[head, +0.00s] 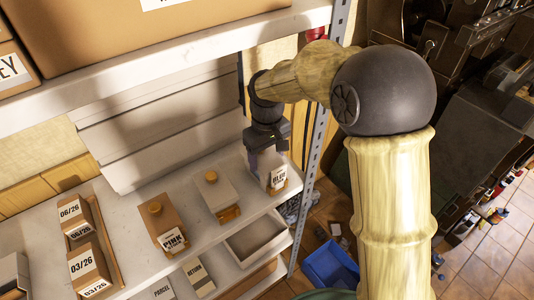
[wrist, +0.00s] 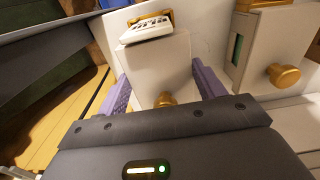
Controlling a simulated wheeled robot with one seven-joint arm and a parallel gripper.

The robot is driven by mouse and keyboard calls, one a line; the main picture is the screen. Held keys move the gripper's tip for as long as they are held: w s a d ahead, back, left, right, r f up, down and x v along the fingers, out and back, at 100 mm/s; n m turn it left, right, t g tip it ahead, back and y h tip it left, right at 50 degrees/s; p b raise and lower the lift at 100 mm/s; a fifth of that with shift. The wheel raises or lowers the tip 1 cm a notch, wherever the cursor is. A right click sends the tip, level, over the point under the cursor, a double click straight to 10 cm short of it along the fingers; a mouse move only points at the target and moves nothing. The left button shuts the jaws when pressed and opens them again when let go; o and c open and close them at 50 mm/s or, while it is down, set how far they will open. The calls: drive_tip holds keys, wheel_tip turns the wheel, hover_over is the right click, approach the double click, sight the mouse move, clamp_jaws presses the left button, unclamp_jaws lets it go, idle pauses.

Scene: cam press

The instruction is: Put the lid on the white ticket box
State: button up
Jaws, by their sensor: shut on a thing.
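A pale lid (wrist: 160,65) with a brass knob (wrist: 165,99) lies between the two purple fingers of my gripper (wrist: 160,75), which is shut on it. In the head view my gripper (head: 267,160) points down at the right end of the shelf. A white ticket box (head: 279,178) with a label that seems to read BLUE is directly below it. Its label (wrist: 147,29) sits tilted in a brass holder in the wrist view. The lid is over this box; I cannot tell whether it is fully seated. The fingers partly hide the box in the head view.
Another white box (head: 217,195) with a brass knob stands close to the left; it also shows in the wrist view (wrist: 275,40). A brown PINK box (head: 162,222) is further left. The shelf upright (head: 322,120) is close on the right. An upper shelf (head: 150,58) hangs above.

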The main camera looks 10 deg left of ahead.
drive_tip(key=shift+f, duration=0.8)
idle(0.7)
drive_tip(key=o, duration=1)
drive_tip(key=shift+o, duration=0.2)
